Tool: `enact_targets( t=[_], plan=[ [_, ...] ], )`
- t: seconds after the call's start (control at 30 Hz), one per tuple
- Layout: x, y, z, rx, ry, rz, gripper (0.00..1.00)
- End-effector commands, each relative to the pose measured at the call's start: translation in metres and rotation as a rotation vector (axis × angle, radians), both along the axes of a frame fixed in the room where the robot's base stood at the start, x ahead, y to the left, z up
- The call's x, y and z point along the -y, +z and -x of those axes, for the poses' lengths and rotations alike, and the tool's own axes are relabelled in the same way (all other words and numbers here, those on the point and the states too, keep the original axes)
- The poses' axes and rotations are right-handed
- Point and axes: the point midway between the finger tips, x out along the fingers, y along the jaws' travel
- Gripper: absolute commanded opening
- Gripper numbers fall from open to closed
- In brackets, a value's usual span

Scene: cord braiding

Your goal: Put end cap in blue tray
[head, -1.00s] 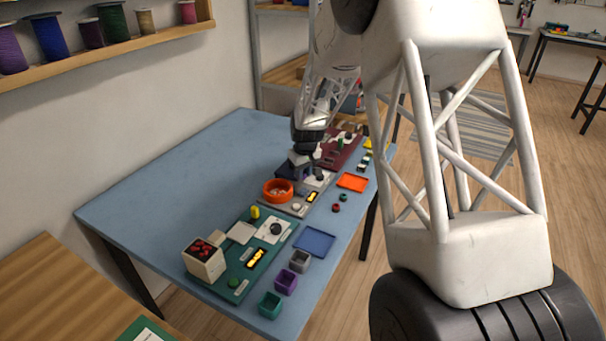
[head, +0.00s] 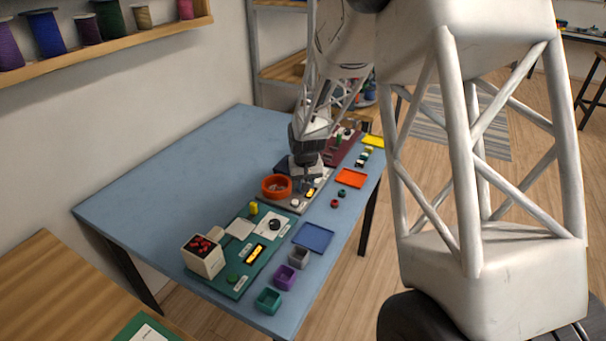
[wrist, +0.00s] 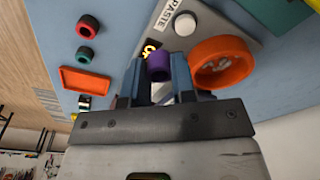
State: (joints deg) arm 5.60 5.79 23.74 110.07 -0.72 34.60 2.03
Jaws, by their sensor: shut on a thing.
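My gripper (wrist: 159,75) is shut on a small purple end cap (wrist: 158,64), held between the two blue-grey fingers in the wrist view. In the head view my gripper (head: 307,185) is over the grey paste board, just right of the orange ring-shaped bowl; the cap is too small to make out there. The blue tray (head: 313,237) is a flat, empty square on the blue table, nearer the camera and right of the green board. It is not seen in the wrist view.
The orange bowl (head: 276,187) stands close beside my gripper. A red cap (head: 334,203) and a teal cap (head: 342,193) lie on the table near an orange-red tray (head: 351,178). Grey, purple (head: 285,277) and teal cups line the table's front edge. A white box (head: 203,256) stands on the green board.

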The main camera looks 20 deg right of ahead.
Motion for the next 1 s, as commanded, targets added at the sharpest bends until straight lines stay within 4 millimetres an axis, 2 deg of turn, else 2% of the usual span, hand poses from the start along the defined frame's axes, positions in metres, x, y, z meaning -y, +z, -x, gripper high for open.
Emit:
enact_targets(
  t=[0.6, 0.8, 1.0],
  plan=[
    [-0.015, -0.012, 0.11, 0.012, -0.526, 0.006, 0.03],
    [-0.017, -0.015, 0.131, 0.016, -0.627, 0.005, 0.03],
    [-0.018, -0.016, 0.137, 0.02, -0.662, 0.004, 0.03]
  ],
)
